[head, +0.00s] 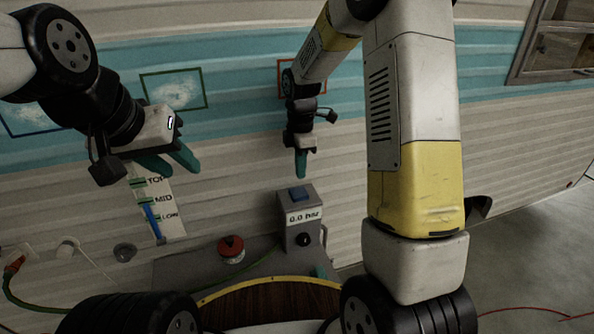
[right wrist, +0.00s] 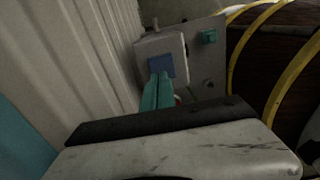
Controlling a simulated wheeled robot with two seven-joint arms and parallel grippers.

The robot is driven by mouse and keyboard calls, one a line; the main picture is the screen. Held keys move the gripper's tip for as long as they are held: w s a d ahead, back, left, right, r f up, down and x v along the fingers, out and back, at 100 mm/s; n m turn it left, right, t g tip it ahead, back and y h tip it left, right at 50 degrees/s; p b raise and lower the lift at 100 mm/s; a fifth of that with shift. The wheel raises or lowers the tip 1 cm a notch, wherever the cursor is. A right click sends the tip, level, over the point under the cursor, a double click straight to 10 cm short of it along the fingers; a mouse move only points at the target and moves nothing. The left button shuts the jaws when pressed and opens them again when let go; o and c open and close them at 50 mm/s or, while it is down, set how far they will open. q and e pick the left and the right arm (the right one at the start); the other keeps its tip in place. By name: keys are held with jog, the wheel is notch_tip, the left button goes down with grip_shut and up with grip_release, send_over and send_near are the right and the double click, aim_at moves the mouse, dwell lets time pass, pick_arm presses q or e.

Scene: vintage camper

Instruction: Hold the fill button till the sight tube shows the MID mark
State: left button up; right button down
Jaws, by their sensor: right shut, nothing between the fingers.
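The sight tube (head: 153,222) is on a white board on the wall, left of centre in the head view, with TOP, MID and LOW marks. Blue liquid fills its lower part, its top close to the MID mark (head: 162,201). A blue button (head: 299,194) sits on top of a grey box (head: 301,238) whose display reads 0.0 bar; it also shows in the right wrist view (right wrist: 161,66). My right gripper (head: 301,176) is shut and empty, pointing down just above the button, seemingly with a small gap. My left gripper (head: 182,170) is open and empty, in front of the tube's top.
A red mushroom knob (head: 231,247) stands left of the grey box on a grey panel. A green hose (head: 70,308) with a red fitting lies at lower left. A wood-topped round piece with a yellow rim (head: 265,300) is nearest me. A red cable crosses the floor at right.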

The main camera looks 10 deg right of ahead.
notch_tip(320, 180, up, 7)
jog(key=shift+a, duration=0.15)
jog(key=shift+r, duration=0.1)
dwell(1.1)
jog(key=s+d+r+m+t+y, duration=0.1)
jog(key=s+d+r+m+t, duration=0.25)
jog(key=s+r+m, duration=0.75)
jog(key=s+d+r+m+t+y, duration=0.1)
jog(key=s+m+t, duration=0.1)
jog(key=s+m, duration=0.6)
jog(key=s, duration=0.4)
jog(key=shift+s+m, duration=0.3)
jog(key=shift+r+t, duration=0.1)
jog(key=shift+t, duration=0.15)
